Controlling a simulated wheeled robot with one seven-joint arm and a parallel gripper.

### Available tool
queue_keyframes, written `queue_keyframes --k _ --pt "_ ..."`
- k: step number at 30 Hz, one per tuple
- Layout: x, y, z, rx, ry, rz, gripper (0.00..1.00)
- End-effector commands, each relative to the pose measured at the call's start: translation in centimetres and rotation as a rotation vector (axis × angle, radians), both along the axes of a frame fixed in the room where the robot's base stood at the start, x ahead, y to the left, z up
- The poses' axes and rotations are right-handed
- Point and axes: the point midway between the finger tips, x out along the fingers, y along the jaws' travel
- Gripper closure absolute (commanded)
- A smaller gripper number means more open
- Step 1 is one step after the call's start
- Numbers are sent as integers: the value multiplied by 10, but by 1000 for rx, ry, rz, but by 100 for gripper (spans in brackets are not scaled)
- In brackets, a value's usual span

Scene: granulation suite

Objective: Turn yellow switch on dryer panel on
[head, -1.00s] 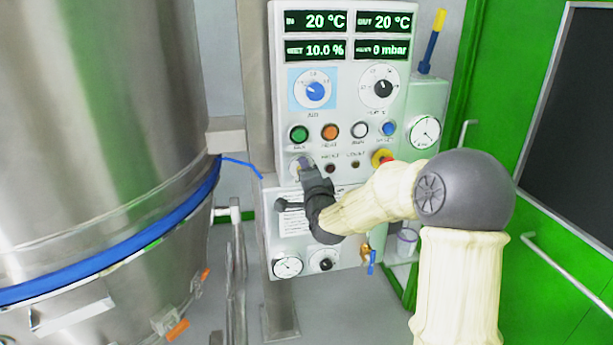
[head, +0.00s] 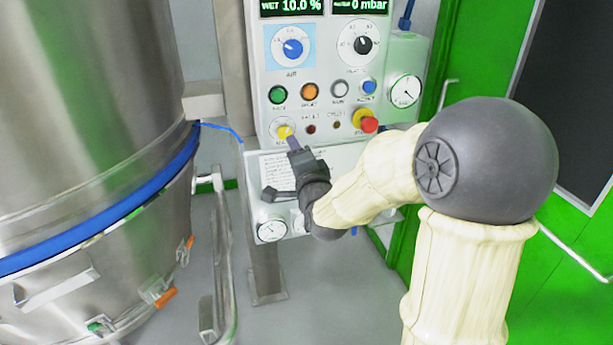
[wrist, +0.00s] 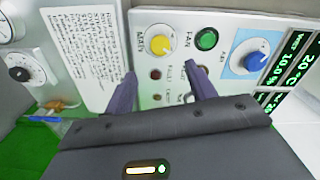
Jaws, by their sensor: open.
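The yellow switch (head: 284,132) is a round knob on a white dial at the lower left of the dryer panel (head: 262,70). In the wrist view the yellow switch (wrist: 159,46) shows a dark pointer mark, beside the label "MAIN". My gripper (head: 291,143) is just below the switch in the head view, its fingertips close to it. In the wrist view my gripper (wrist: 160,78) has its two purple-grey fingers spread, with nothing between them. The knob lies beyond the fingertips; whether either finger touches it I cannot tell.
Close to the switch are a green button (head: 278,95), an orange button (head: 310,92), and a blue dial (head: 292,48). A red emergency knob (head: 368,124) sits on yellow at right. A large steel vessel (head: 80,100) stands left of the panel.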

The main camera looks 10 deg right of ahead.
Motion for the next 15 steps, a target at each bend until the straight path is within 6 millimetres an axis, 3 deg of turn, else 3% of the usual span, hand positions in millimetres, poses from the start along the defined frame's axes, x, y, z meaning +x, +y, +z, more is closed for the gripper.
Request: queue_keyframes --k 9,15 --pt "-55 -2 0 -2 -1 -2 44" --pt "-73 -3 0 -1 -1 -2 44"
